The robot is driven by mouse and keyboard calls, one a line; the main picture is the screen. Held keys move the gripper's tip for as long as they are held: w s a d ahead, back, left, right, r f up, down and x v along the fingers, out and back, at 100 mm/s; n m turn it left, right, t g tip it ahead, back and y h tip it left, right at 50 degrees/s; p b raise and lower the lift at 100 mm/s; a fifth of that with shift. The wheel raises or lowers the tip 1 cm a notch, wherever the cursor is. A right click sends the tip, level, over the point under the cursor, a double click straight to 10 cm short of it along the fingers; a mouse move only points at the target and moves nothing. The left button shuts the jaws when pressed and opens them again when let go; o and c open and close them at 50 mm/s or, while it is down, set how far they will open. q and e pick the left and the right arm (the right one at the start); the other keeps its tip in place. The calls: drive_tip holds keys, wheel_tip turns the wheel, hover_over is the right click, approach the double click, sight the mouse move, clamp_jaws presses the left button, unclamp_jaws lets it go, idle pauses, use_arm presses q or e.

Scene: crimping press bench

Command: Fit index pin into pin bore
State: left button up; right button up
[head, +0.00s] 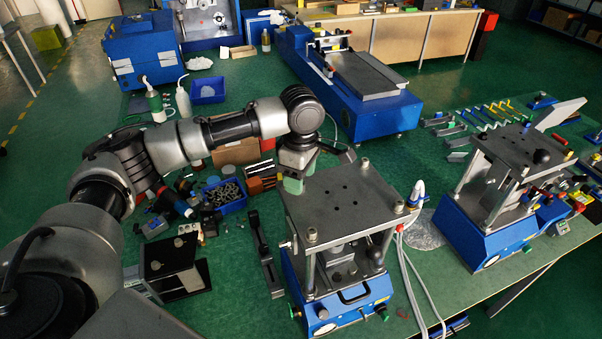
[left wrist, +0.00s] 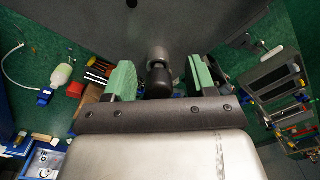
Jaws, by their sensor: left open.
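The near blue press (head: 340,195) stands at the bench's front, with a grey top plate on posts. My left gripper (head: 293,184), with green fingers, is at the plate's back left corner. In the left wrist view the left gripper (left wrist: 161,84) is open. A black knob with a steel collar (left wrist: 158,76), which looks like the index pin, lies between its fingers, with a gap on both sides. The knob appears against or just in front of a dark grey plate (left wrist: 180,28). I cannot make out the pin bore. My right gripper is not in view.
A second press (head: 495,220) stands to the right. A blue bin of small parts (head: 226,195) and a black stand (head: 170,265) lie left of the near press. White tubes (head: 408,260) hang at its right. Green bench surface shows between them.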

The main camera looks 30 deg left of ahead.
use_arm(q)
drive_tip(key=r+b, duration=0.1)
drive_tip(key=r, duration=0.5)
drive_tip(key=r+b, duration=0.1)
drive_tip(key=r, duration=0.2)
drive_tip(key=shift+w+r+b, duration=0.3)
drive_tip(key=shift+r+b, duration=0.05)
drive_tip(key=shift+r, duration=0.65)
